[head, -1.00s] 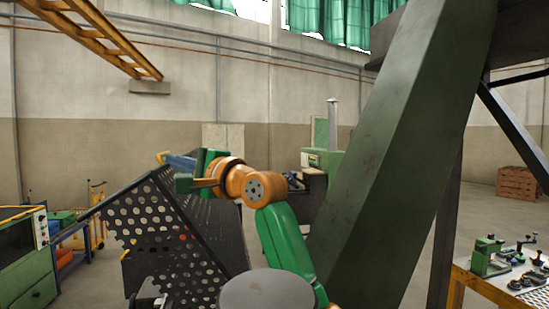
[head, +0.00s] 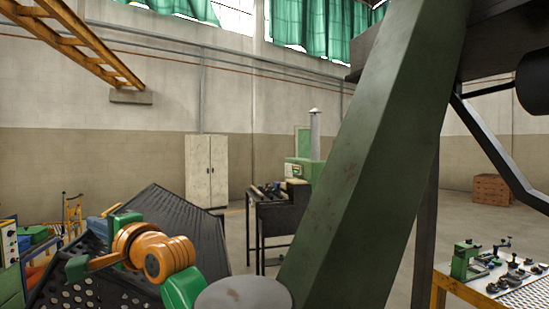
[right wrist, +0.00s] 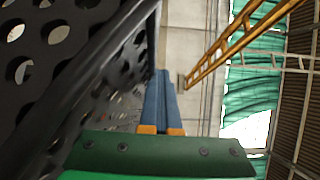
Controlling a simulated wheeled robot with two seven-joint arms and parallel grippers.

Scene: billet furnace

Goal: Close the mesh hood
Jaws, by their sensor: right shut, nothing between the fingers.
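The mesh hood (head: 178,222) is a black perforated sheet-metal cover at the lower left of the head view. It slopes, and a panel with larger round holes (head: 85,296) faces me. My right gripper (head: 98,227), with blue fingers on a green body, is at the hood's left part, partly hidden by its own orange wrist. In the right wrist view its fingers (right wrist: 157,78) are together and empty, running close alongside the perforated panel (right wrist: 95,85). I cannot tell whether they touch it. My left gripper is not in view.
A thick green slanted beam (head: 375,150) stands close on the right. A dark bench (head: 275,220) and pale cabinet (head: 206,170) stand behind the hood. A yellow-framed table with tools (head: 490,275) is at lower right.

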